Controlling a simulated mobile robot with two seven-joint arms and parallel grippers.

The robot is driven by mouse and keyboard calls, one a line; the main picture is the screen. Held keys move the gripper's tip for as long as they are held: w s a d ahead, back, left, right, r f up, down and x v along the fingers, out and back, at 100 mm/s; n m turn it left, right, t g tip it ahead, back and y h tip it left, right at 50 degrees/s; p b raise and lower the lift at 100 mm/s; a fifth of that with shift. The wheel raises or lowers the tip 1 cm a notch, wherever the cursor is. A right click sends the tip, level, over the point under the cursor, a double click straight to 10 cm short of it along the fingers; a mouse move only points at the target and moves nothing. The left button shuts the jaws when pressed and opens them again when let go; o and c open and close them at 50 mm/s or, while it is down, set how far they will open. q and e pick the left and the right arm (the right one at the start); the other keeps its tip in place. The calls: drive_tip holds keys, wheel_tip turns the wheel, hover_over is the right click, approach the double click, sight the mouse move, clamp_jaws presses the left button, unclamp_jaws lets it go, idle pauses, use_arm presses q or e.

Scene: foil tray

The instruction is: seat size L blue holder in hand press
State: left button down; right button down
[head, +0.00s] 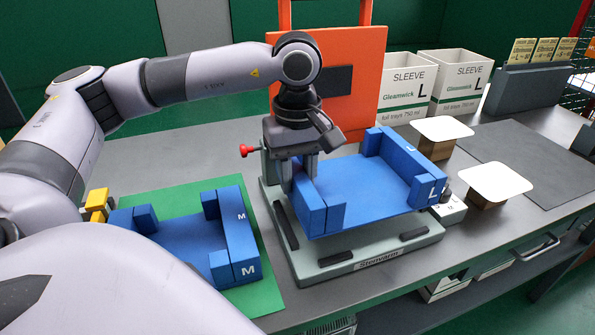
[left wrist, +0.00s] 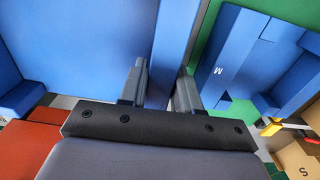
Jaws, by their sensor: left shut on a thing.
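The size L blue holder (head: 365,185) has raised end walls and an "L" on its right end. My left gripper (head: 305,172) is shut on its left end wall. The left wrist view shows that wall (left wrist: 168,50) between the two fingers (left wrist: 160,88). The holder is over the grey base of the hand press (head: 375,256), which has black pads. It looks raised and its right end reaches past the base; the exact gap underneath is hidden. A red knob (head: 246,151) shows at the press's left. My right gripper is not in view.
A size M blue holder (head: 190,235) lies on a green mat (head: 262,285) at the left, beside yellow blocks (head: 97,203). An orange panel (head: 355,95) stands behind. White-topped stands (head: 495,182) and L sleeve boxes (head: 460,75) are at the right. A dark mat (head: 530,160) is clear.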

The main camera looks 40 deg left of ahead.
use_arm(q)
wheel_tip(320, 180, down, 3)
drive_tip(key=shift+r+b, duration=0.15)
drive_tip(key=shift+b, duration=0.65)
wheel_tip(320, 180, down, 2)
drive_tip(key=shift+f+b, duration=0.1)
drive_tip(key=shift+b, duration=0.55)
drive_tip(key=shift+f+b, duration=0.3)
drive_tip(key=c, duration=0.7)
unclamp_jaws()
